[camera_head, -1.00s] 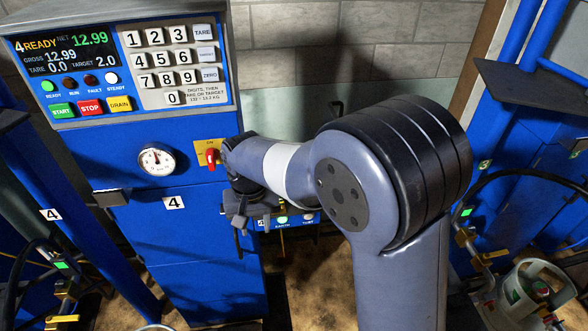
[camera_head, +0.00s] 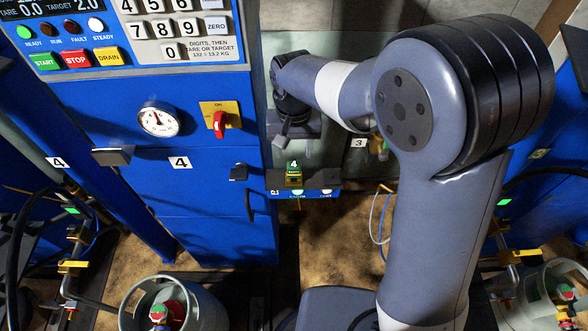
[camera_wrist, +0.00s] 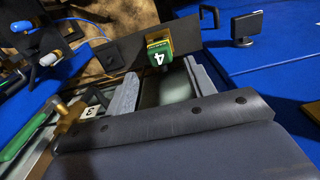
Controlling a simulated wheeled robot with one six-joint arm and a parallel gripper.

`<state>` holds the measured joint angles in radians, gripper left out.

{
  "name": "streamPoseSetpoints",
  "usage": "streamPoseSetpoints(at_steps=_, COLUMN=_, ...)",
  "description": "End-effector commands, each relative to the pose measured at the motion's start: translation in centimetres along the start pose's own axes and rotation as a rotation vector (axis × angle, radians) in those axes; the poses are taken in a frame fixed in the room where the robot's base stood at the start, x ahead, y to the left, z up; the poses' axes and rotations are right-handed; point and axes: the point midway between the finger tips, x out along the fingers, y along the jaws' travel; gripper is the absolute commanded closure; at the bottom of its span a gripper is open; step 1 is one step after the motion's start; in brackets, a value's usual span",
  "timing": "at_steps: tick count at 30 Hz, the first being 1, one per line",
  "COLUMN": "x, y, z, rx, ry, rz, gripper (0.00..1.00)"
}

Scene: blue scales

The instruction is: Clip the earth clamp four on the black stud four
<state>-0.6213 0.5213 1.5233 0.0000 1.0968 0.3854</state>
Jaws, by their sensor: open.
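The earth clamp four (camera_head: 294,172) is a small green and yellow block marked 4 on a dark ledge below the blue cabinet's right side. In the wrist view the clamp (camera_wrist: 158,52) lies just beyond my fingertips, roughly midway between them. My gripper (camera_wrist: 161,76) is open with nothing between its two grey fingers. In the head view my gripper (camera_head: 284,135) points down above and slightly left of the clamp, apart from it. I cannot make out black stud four in either view.
The blue scale cabinet (camera_head: 215,225) stands left of my gripper, with a red-handled switch (camera_head: 218,122) and a gauge (camera_head: 158,119) on its face. A grey gas cylinder (camera_head: 190,305) stands at lower left. A dark flat bracket (camera_wrist: 246,27) sticks out right of the clamp.

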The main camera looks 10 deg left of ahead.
Motion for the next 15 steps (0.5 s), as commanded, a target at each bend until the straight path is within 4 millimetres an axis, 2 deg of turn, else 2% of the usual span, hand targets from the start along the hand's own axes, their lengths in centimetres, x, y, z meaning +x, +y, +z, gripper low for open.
streamPoseSetpoints(at_steps=8, x=1.6, y=0.0, z=0.0, rx=0.0, ry=-0.001, rz=0.001, gripper=0.44)
streamPoseSetpoints(at_steps=15, x=4.8, y=0.0, z=0.0, rx=0.0, ry=-0.002, rz=0.001, gripper=0.44)
